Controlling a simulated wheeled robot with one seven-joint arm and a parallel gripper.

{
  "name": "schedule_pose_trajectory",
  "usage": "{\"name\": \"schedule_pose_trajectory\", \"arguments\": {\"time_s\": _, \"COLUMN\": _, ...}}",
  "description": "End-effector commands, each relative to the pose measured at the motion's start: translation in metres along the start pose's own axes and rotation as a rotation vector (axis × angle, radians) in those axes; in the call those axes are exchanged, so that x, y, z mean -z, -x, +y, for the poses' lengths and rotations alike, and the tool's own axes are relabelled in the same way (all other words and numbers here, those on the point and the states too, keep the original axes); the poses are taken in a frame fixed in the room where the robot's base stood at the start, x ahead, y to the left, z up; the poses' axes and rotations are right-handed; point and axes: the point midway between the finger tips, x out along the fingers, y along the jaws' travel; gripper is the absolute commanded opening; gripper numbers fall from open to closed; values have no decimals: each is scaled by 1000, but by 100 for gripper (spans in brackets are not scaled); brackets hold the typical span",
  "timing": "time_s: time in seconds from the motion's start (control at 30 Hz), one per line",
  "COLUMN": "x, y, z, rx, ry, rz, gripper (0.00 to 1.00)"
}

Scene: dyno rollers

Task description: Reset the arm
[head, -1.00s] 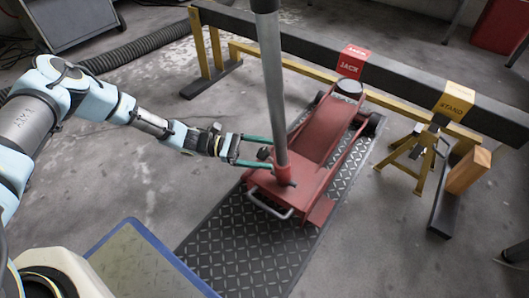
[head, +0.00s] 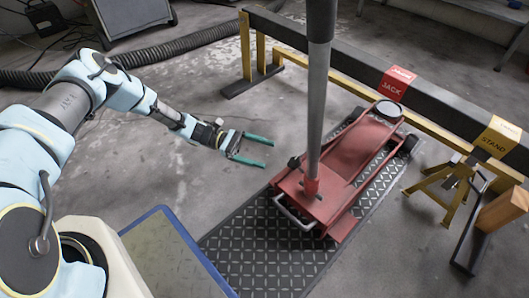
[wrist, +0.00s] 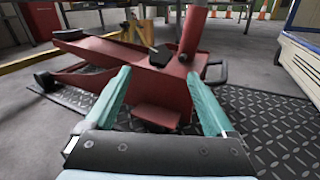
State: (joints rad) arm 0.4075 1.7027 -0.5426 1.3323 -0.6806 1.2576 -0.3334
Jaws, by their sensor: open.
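My gripper (head: 256,150) is open and empty, with two green fingers pointing right toward the red floor jack. In the head view it hangs over bare floor, left of and apart from the jack (head: 352,150). The jack sits on a black diamond-plate mat (head: 262,240), with its grey handle (head: 318,105) standing up. In the wrist view, the gripper's fingers (wrist: 165,100) spread in front of the jack's red body (wrist: 115,55), with nothing between them in their grip.
A black and yellow rail (head: 300,38) runs behind the jack, with a red JACK label (head: 395,84). A yellow stand (head: 447,188) and a wooden block (head: 503,209) are at the right. A blue-edged platform (head: 165,262) is in front. Floor left of the mat is clear.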

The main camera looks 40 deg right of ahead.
Motion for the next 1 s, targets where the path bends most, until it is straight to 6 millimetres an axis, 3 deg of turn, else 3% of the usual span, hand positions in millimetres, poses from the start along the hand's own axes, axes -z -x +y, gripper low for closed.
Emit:
{"name": "schedule_pose_trajectory", "arguments": {"time_s": 0.33, "x": 0, "y": 0, "z": 0, "rx": 0, "ry": 0, "rz": 0, "gripper": 89}}
{"name": "schedule_pose_trajectory", "arguments": {"time_s": 0.47, "x": -9, "y": 8, "z": 1, "rx": 15, "ry": -16, "rz": 34, "gripper": 89}}
{"name": "schedule_pose_trajectory", "arguments": {"time_s": 0.67, "x": -51, "y": 55, "z": -8, "rx": 98, "ry": -92, "rz": 228, "gripper": 89}}
{"name": "schedule_pose_trajectory", "arguments": {"time_s": 1.0, "x": -144, "y": 170, "z": -58, "rx": 256, "ry": -227, "rz": 665, "gripper": 89}}
